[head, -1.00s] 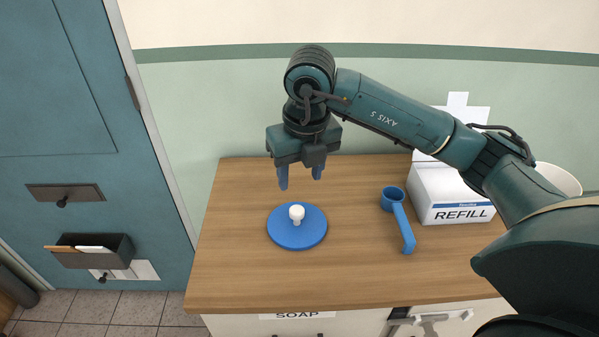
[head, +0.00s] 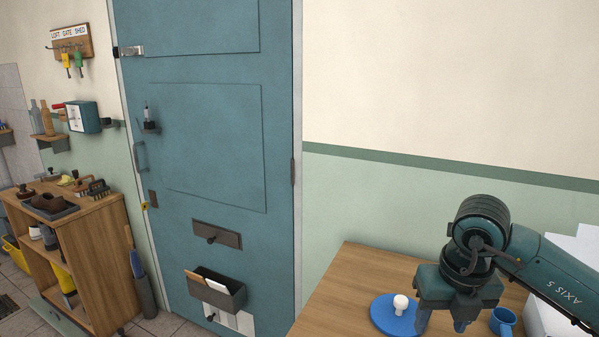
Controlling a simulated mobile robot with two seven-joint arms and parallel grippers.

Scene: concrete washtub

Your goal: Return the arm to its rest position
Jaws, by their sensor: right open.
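My right arm, dark teal, comes in from the right edge of the head view. My right gripper (head: 440,322) is open and empty, fingers pointing down above the wooden counter (head: 343,285). It overlaps the right side of a round blue lid (head: 384,316) with a white knob (head: 401,304). The lid lies on the counter, partly cut by the frame's bottom edge. My left arm and left gripper do not show.
A blue scoop (head: 503,320) lies right of the gripper. A white box (head: 548,316) stands partly behind my arm. A teal door (head: 215,150) with a letter holder (head: 216,291) is left of the counter. A wooden shelf unit (head: 100,233) stands at far left.

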